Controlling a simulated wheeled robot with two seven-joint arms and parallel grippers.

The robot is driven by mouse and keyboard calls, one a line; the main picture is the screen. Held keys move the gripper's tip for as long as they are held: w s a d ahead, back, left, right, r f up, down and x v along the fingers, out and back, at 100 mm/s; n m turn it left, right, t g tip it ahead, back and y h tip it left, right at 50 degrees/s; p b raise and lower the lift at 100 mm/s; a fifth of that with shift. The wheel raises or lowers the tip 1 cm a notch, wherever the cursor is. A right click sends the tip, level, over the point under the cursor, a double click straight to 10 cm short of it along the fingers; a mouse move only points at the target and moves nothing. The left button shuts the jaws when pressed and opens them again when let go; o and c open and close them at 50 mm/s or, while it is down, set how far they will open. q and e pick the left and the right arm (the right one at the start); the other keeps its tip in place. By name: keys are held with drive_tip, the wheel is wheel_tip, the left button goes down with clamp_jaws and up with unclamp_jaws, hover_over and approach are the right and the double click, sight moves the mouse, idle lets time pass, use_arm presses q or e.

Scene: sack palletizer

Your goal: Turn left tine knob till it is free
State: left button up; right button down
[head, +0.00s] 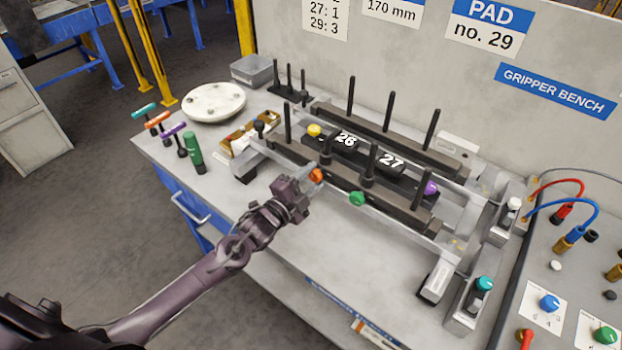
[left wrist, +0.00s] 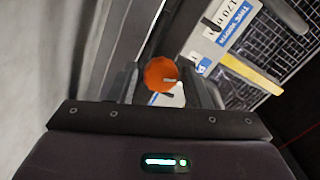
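An orange knob (head: 316,175) sits on the front side of the dark front beam (head: 345,184), left of a green knob (head: 357,198). My left gripper (head: 308,181) is at the orange knob, reaching it from the front left. In the left wrist view the orange knob (left wrist: 160,74) lies between the two grey fingers (left wrist: 165,92), one on each side. I cannot tell whether the fingers press on it or stand slightly apart. The knob's shaft is hidden. My right gripper is not in view.
Dark upright posts stand on the front beam and the rear beam (head: 395,135). Pads marked 28 (head: 345,139) and 27 (head: 391,161) lie between the beams. A white disc (head: 214,101) and T-handled tools (head: 160,122) are at the left.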

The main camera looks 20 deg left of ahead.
use_arm(q)
drive_tip(key=shift+o, duration=0.7)
drive_tip(key=b+v, duration=0.2)
drive_tip(key=v, duration=0.5)
drive_tip(key=shift+s, duration=0.35)
drive_tip(key=shift+a, duration=0.1)
